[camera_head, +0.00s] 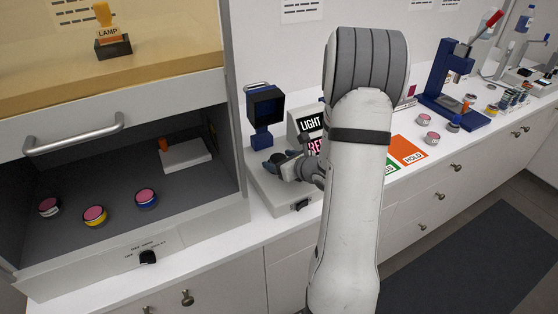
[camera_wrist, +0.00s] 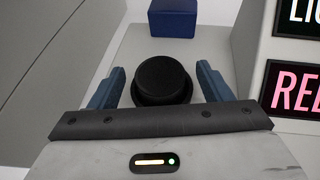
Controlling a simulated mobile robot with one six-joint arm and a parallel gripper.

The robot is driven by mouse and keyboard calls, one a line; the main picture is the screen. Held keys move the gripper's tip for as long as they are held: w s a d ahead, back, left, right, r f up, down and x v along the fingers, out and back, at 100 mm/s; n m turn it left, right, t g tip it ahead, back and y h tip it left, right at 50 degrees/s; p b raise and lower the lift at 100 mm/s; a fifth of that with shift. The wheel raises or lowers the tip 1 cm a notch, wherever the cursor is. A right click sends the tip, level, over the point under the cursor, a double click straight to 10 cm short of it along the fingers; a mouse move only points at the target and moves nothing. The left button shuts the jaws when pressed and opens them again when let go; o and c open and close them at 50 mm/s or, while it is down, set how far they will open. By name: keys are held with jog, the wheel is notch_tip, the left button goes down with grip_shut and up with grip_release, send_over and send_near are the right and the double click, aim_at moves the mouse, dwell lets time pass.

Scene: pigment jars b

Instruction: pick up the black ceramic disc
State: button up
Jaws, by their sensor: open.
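The black ceramic disc (camera_wrist: 161,80) shows in the wrist view as a round, dark, stepped piece on a light grey surface. It lies between the two blue fingers of my gripper (camera_wrist: 161,70), which stand apart with a gap visible on both sides of it. In the head view my gripper (camera_head: 273,163) is low over the grey base of a bench instrument (camera_head: 262,185). There my fingers and wrist largely hide the disc. Whether the fingers reach down to its height is hard to tell.
A blue post with a dark square head (camera_head: 265,106) stands just behind. A box with LIGHT and RED signs (camera_head: 310,125) is close on the right. At left is a fume cabinet (camera_head: 90,190) holding several jars. A blue press (camera_head: 452,85) stands farther right.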

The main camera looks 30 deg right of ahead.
jog(key=c, duration=1.1)
jog(key=shift+c, duration=0.2)
